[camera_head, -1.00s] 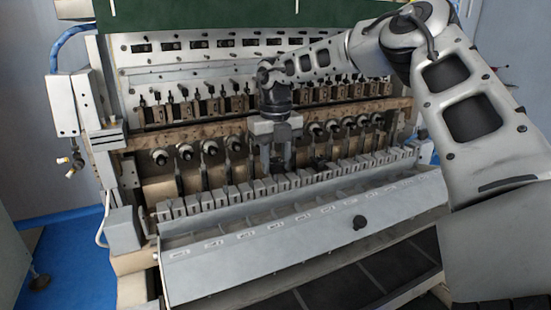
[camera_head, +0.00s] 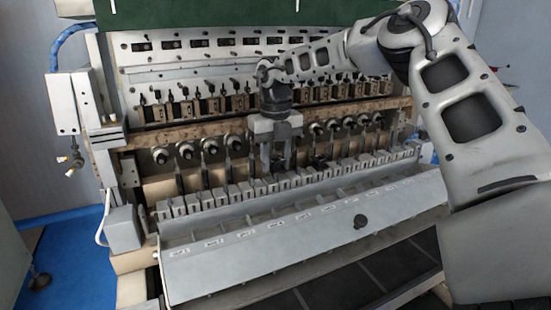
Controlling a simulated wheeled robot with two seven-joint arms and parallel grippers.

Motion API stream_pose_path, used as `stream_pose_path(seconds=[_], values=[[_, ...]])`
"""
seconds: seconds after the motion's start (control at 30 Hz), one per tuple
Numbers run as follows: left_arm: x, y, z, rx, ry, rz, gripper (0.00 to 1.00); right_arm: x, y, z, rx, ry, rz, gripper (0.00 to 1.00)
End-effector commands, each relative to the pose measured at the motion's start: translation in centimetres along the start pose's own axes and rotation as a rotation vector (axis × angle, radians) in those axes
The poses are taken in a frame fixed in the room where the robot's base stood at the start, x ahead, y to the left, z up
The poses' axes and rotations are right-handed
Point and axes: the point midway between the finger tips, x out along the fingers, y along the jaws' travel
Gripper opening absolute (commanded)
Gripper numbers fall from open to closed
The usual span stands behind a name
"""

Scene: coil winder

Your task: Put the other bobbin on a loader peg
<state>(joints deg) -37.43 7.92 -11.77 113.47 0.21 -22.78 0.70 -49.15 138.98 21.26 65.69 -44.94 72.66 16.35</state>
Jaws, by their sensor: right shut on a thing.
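My right gripper (camera_head: 277,168) reaches down in front of the middle of the coil winder (camera_head: 170,140), its fingers pointing downward just behind the row of grey blocks. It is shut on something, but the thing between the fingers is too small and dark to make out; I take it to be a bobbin. A row of round, light-centred spindle ends runs to the left (camera_head: 185,150) and right (camera_head: 348,123) of the gripper. I cannot tell which parts are the loader pegs. My left gripper is not in view.
A row of grey blocks (camera_head: 215,196) stands close below the gripper. A brown rail (camera_head: 180,133) with small fittings crosses behind the gripper.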

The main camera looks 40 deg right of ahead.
Motion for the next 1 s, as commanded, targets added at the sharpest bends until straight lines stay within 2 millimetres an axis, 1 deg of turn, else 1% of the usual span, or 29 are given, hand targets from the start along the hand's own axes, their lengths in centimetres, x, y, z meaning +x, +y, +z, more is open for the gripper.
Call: stream_pose_path(seconds=[0.6,0.63,0.7,1.0], values=[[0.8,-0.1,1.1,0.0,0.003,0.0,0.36,1.9,0.0,0.0,0.0,0.0,0.0,0.16],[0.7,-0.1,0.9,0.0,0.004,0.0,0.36,1.8,0.0,0.0,0.0,0.0,0.0,0.42],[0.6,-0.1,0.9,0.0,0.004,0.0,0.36,1.8,0.0,0.0,0.0,0.001,0.0,0.59],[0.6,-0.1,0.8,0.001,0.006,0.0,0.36,1.6,0.0,0.0,0.0,0.001,0.0,0.59]])
